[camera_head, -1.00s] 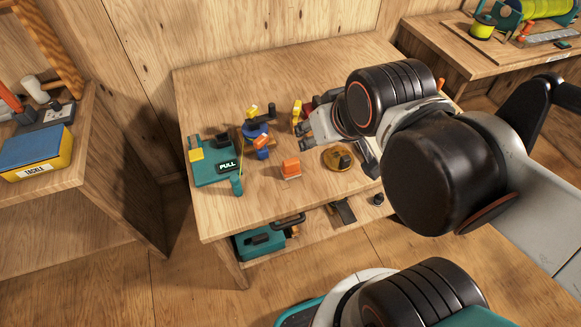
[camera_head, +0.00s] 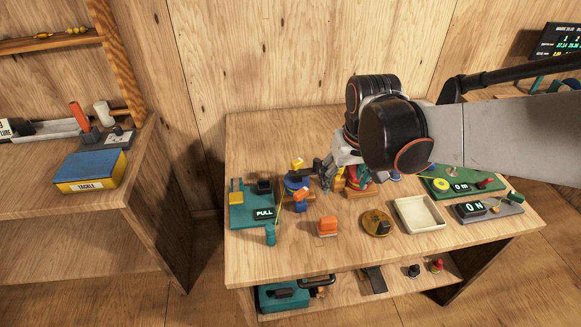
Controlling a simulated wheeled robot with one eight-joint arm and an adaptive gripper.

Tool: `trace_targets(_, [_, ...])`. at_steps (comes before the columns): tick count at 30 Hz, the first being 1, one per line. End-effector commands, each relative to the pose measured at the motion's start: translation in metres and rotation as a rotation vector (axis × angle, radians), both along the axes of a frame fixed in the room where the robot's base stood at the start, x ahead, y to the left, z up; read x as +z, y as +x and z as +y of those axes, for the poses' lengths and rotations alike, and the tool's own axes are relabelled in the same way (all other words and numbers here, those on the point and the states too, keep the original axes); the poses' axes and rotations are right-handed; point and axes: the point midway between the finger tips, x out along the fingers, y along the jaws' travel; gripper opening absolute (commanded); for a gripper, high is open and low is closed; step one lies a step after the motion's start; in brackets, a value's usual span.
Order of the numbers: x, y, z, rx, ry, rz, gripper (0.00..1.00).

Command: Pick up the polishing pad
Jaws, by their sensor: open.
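I cannot tell for sure which item is the polishing pad. A small orange block (camera_head: 327,225) sits near the front edge of the workbench. To its right lies a round brown-gold disc (camera_head: 371,217) with a dark block on it. My gripper (camera_head: 322,178) is over the back middle of the bench, pointing left, behind both items and apart from them. It is open and shows nothing held. It is close to a blue reel-like device (camera_head: 292,183) with yellow and orange parts. My arm hides part of the bench's back right.
A teal device marked PULL (camera_head: 246,213) stands at the bench's left. A cream tray (camera_head: 419,213), a grey device (camera_head: 489,209) and a green board (camera_head: 464,184) are at the right. A teal toolbox (camera_head: 283,297) is on the shelf below. The bench's back left is clear.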

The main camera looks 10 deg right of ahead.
Motion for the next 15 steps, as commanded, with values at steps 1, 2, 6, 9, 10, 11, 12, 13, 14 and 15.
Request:
trace_targets(1, [-0.009,0.011,-0.001,0.0,0.0,0.025,0.65])
trace_targets(2, [-0.015,0.015,-0.001,0.0,0.0,0.042,0.65])
trace_targets(6, [-0.042,0.032,-0.002,0.0,0.001,0.116,0.65])
trace_targets(9, [-0.059,0.042,-0.003,0.0,0.001,0.159,0.65])
trace_targets(10, [-0.063,0.043,-0.003,0.0,0.002,0.171,0.65])
trace_targets(11, [-0.068,0.045,-0.003,0.0,0.002,0.18,0.65])
trace_targets(12, [-0.072,0.047,-0.003,0.0,0.002,0.191,0.65])
trace_targets(13, [-0.075,0.048,-0.003,0.0,0.002,0.199,0.65])
trace_targets(14, [-0.077,0.049,-0.003,0.0,0.002,0.204,0.65])
trace_targets(15, [-0.08,0.05,-0.003,0.0,0.002,0.21,0.65])
